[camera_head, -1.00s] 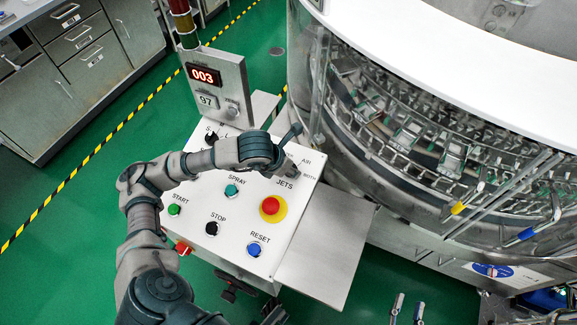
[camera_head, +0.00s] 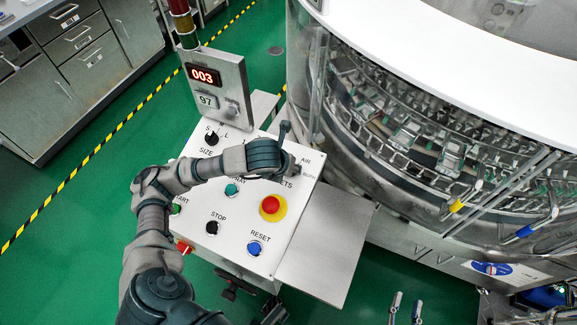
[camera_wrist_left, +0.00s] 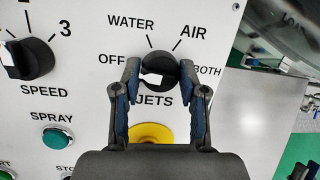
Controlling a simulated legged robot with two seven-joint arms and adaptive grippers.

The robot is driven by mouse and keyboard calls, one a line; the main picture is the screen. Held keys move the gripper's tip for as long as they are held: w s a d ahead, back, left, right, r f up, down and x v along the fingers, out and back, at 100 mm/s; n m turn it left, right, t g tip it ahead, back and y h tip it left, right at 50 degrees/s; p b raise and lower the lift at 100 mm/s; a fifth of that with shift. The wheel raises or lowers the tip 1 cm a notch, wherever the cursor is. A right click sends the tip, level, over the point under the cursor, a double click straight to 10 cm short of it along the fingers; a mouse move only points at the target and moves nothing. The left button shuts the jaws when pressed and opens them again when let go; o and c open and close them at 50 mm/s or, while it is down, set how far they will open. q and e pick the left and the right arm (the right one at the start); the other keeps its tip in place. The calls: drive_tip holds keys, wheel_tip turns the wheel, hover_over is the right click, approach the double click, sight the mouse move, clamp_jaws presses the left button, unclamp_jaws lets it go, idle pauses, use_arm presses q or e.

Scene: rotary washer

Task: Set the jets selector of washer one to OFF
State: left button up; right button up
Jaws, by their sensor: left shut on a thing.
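The jets selector (camera_wrist_left: 158,68) is a black round knob with a white mark, in the left wrist view. Its labels run OFF, WATER, AIR and BOTH. The white mark sits on the knob's left side, towards OFF; whether it lines up exactly is unclear. My left gripper (camera_wrist_left: 160,74) has one finger on each side of the knob and is shut on it. In the head view my left gripper (camera_head: 293,167) covers the knob at the panel's upper right. My right gripper (camera_head: 407,309) is at the bottom edge, fingers apart and empty, away from the panel.
The white panel (camera_head: 285,225) also carries a red emergency button (camera_head: 271,205), a black stop button (camera_head: 212,228), a blue reset button (camera_head: 255,248) and a size knob (camera_head: 211,139). The rotary washer (camera_head: 440,110) stands behind on the right. A bare metal shelf (camera_head: 325,245) adjoins the panel.

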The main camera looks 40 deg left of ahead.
use_arm(q)
drive_tip(key=o, duration=1.1)
drive_tip(key=shift+w+a, duration=0.1)
drive_tip(key=shift+o, duration=0.2)
drive_tip(key=v, duration=1.1)
drive_tip(key=shift+s+r, duration=0.2)
drive_tip(key=shift+r, duration=0.1)
